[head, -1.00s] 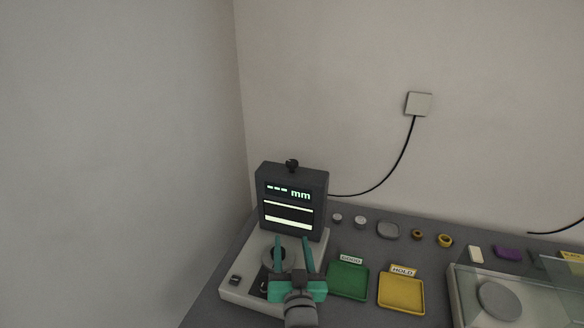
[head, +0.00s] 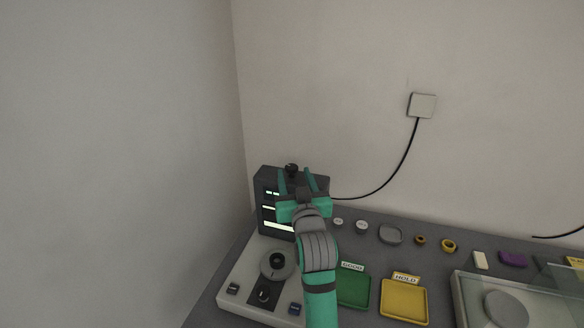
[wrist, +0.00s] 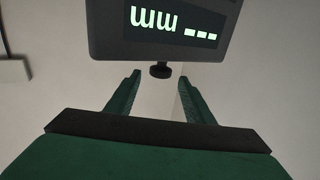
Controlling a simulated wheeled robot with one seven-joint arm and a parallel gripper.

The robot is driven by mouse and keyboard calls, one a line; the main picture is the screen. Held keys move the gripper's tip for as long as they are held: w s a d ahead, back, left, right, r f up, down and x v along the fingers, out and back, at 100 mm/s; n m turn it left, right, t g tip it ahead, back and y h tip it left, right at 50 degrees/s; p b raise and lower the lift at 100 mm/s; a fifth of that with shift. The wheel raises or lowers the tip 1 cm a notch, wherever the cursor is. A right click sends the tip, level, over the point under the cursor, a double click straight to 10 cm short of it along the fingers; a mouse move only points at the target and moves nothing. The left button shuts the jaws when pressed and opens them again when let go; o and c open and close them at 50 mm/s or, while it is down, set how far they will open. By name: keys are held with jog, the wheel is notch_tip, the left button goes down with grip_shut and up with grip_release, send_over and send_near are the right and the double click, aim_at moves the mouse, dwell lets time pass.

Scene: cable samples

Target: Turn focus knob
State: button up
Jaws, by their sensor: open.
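The measuring device has a light base (head: 247,276) and a dark upright display housing (head: 265,178) with lit green bars. A small black knob (head: 292,169) sits on top of the housing. My gripper (head: 297,178) is open and raised in front of the housing's upper part, its fingers pointing up toward the knob. In the wrist view the black knob (wrist: 160,71) hangs from the housing's edge, upside down in that picture, beyond and between the open fingertips (wrist: 159,78). No contact with the knob is visible. My gripper and arm hide part of the display.
A round stage (head: 270,265) and small controls (head: 263,295) are on the base. A green tray (head: 354,291) and a yellow tray (head: 404,301) lie right of my arm. Several small samples line the back of the bench. A clear-sided box (head: 470,300) stands at the far right.

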aim_at(293, 171)
jog(key=shift+w+a, duration=0.25)
jog(key=shift+w, duration=1.05)
jog(key=shift+w+a, duration=0.25)
jog(key=shift+w, duration=1.05)
jog(key=shift+c, duration=0.6)
jog(key=c, duration=0.9)
